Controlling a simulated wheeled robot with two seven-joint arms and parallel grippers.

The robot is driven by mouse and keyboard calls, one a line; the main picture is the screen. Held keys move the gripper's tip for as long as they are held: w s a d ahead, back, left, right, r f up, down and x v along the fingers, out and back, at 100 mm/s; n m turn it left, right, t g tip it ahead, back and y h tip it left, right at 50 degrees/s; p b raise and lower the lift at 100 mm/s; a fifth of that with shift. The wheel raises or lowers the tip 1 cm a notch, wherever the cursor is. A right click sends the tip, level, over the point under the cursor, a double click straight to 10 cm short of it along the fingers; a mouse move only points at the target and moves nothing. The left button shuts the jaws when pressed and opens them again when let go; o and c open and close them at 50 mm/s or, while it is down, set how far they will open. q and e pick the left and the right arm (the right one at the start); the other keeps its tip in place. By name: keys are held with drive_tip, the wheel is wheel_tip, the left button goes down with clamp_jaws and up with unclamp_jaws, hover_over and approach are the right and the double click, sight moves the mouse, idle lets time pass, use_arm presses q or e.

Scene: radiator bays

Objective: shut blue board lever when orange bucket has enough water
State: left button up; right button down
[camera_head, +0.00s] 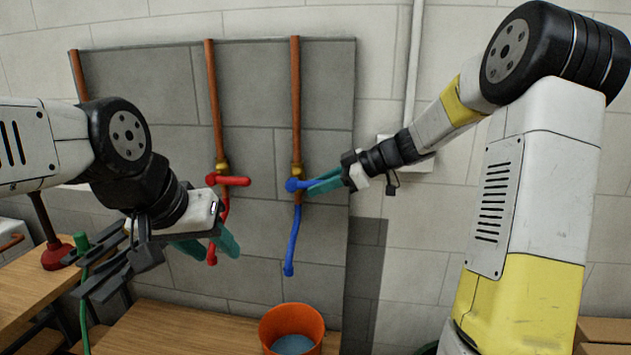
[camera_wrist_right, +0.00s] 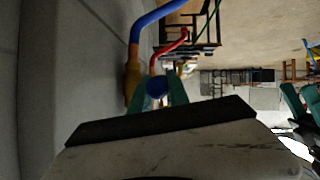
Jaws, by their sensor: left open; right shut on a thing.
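The blue lever (camera_head: 294,185) sits on the right copper pipe of the grey board, with a blue spout (camera_head: 292,240) below it. My right gripper (camera_head: 318,183) is shut on the blue lever; the right wrist view shows the lever's round end (camera_wrist_right: 156,86) between its green fingers. The orange bucket (camera_head: 291,328) stands on the wooden bench under the blue spout. Greyish water (camera_head: 292,345) shows inside it; its bottom is cut off by the frame edge. No stream shows clearly between spout and bucket. My left gripper (camera_head: 213,246) is open and empty, left of the bucket.
A red lever (camera_head: 232,181) with a red spout (camera_head: 212,256) is on the middle pipe, close to my left gripper. A red plunger (camera_head: 58,255) stands on a wooden table at left. The bench (camera_head: 170,332) is bare left of the bucket.

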drive_tip(key=shift+d+f+y, duration=0.1)
drive_tip(key=shift+f+y, duration=0.2)
drive_tip(key=shift+y, duration=0.2)
drive_tip(key=c, duration=1.3)
unclamp_jaws()
drive_tip(key=shift+f, duration=0.1)
drive_tip(key=shift+o, duration=0.2)
drive_tip(key=v, duration=0.7)
drive_tip(key=shift+s+d, duration=0.2)
drive_tip(key=shift+d, duration=0.15)
